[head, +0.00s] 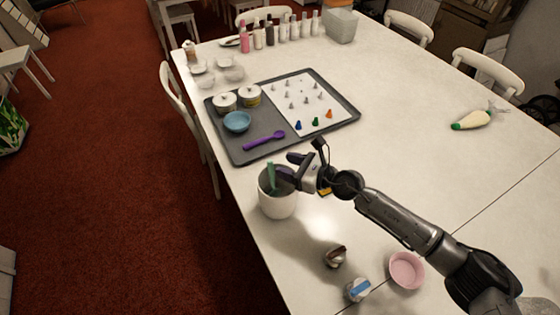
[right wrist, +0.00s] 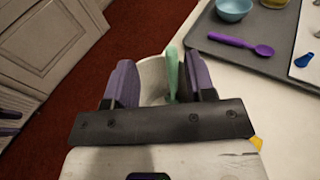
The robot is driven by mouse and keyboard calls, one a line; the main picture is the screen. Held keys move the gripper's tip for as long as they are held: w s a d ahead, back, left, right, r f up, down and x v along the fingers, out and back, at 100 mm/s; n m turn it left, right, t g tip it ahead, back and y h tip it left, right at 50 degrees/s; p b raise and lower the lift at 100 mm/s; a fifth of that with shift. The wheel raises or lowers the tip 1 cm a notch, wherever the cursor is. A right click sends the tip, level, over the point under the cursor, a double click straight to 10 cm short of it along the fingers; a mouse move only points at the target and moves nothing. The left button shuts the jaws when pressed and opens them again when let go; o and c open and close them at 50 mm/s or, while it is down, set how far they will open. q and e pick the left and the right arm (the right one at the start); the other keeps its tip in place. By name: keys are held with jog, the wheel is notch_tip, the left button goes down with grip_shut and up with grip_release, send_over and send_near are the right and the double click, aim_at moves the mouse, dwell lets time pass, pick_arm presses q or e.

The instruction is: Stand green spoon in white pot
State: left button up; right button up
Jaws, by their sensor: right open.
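The white pot (head: 278,201) stands on the white table near its left edge. The green spoon (head: 271,176) is upright in the pot, its upper part showing above the rim and its lower part hidden inside. My right gripper (head: 284,169) is at the pot's rim, with its fingers on either side of the spoon. In the right wrist view the open purple-tipped fingers flank the green spoon (right wrist: 172,72), with gaps beside it, and the white pot (right wrist: 152,75) lies beyond. My left gripper is not in view.
A grey tray (head: 229,143) behind the pot holds a purple spoon (head: 264,141), a blue bowl (head: 237,122), tins and piping tips. A pink bowl (head: 406,270) and two small metal-and-coloured items lie in front. The table's right side is mostly clear.

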jog(key=v, duration=1)
jog(key=shift+d, duration=0.35)
jog(key=shift+s, duration=0.15)
